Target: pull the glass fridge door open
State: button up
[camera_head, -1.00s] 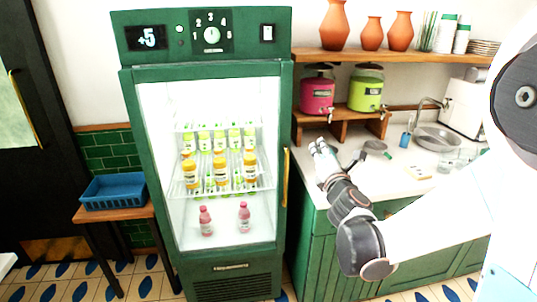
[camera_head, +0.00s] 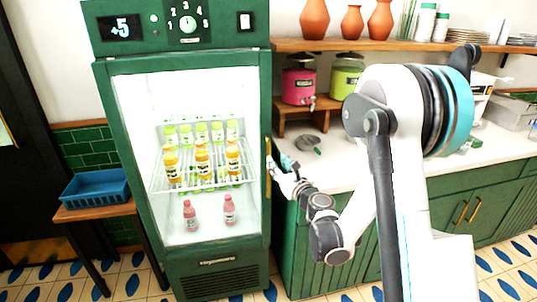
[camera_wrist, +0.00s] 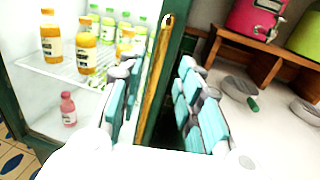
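The green fridge (camera_head: 262,60) stands at the left with its glass door (camera_head: 140,100) shut; bottles show through the glass. The brass vertical handle (camera_head: 268,165) is on the right edge of the door. My gripper (camera_head: 273,170) is at the handle, around its mid height. In the wrist view the handle (camera_wrist: 155,75) runs up between the two spread teal-padded fingers of my gripper (camera_wrist: 155,108). The left finger is in front of the glass, the right one beyond the door's edge. A gap shows between the fingers and the handle.
A green counter (camera_head: 310,235) with a pale top is right of the fridge, close to my arm. A pink dispenser (camera_head: 298,82) stands on a wooden riser there. A blue crate (camera_head: 95,187) sits on a small table left of the fridge.

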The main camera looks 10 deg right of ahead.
aim_at(269, 154)
jog(key=w, duration=0.2)
jog(key=w+a+b, duration=0.1)
jog(key=w, duration=0.5)
jog(key=shift+w+a, duration=0.25)
jog(key=shift+a, duration=0.1)
jog(key=shift+c, duration=0.4)
grip_shut()
